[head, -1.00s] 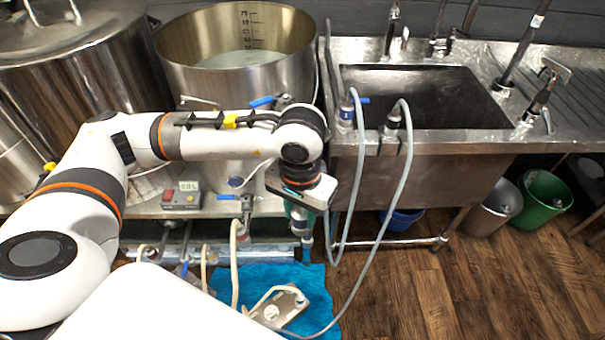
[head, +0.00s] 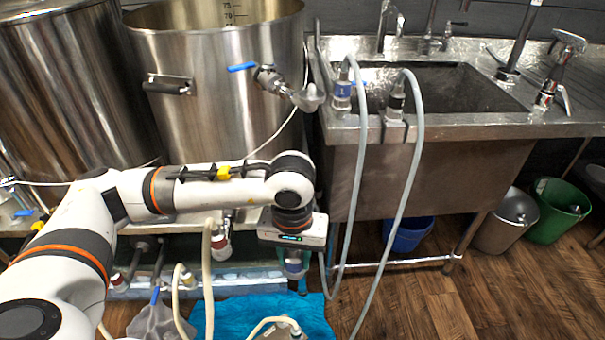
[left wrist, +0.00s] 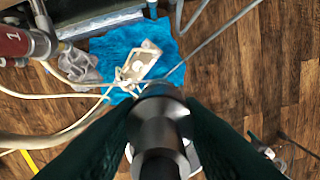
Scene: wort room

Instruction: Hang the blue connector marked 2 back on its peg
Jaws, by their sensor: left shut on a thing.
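My left gripper (head: 293,250) points down below the sink's left front corner and is shut on a connector. In the head view this connector (head: 293,267) hangs under the jaws and shows a bluish band; its number is not readable. In the left wrist view the dark fingers clasp the metal and black connector (left wrist: 160,120), with a hose near its far end. A blue-banded connector (head: 342,90) and a black-banded connector (head: 395,100) hang upright at the sink's front edge, with grey hoses looping down. I cannot make out an empty peg. My right gripper is not in view.
A red connector marked 1 (left wrist: 15,40) is at the left wrist view's upper left. A blue cloth (head: 225,315) lies on the floor under the gripper, with a pale device (left wrist: 145,62) on it. A steel kettle (head: 215,110) stands behind my arm. Buckets stand right.

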